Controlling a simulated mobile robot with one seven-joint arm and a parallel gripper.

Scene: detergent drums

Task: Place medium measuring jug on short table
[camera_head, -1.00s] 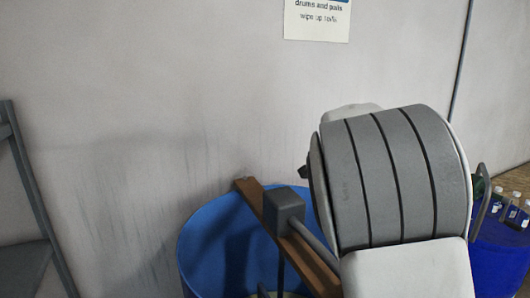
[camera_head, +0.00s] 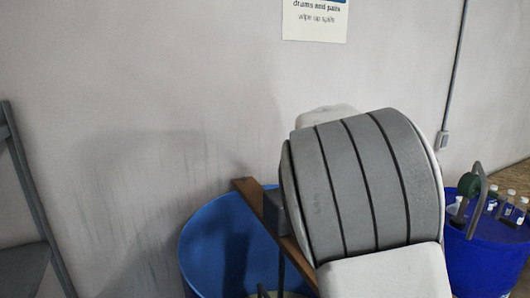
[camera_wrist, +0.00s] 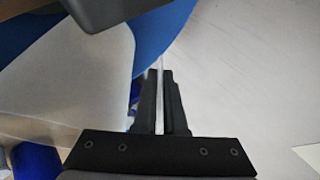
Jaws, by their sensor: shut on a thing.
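My gripper (camera_wrist: 160,76) shows in the wrist view, its two dark fingers close together with a thin, pale, see-through strip between them. The strip appears to be part of the medium measuring jug (camera_wrist: 161,62), but its full shape cannot be made out. In the head view my arm hides the gripper and whatever it holds. I cannot make out the short table in either view.
An open blue drum (camera_head: 205,245) with a brown plank (camera_head: 258,200) across it stands at the centre. A second blue drum (camera_head: 482,262) at the right carries several small bottles (camera_head: 507,209). A grey stepped frame (camera_head: 22,270) is at far left.

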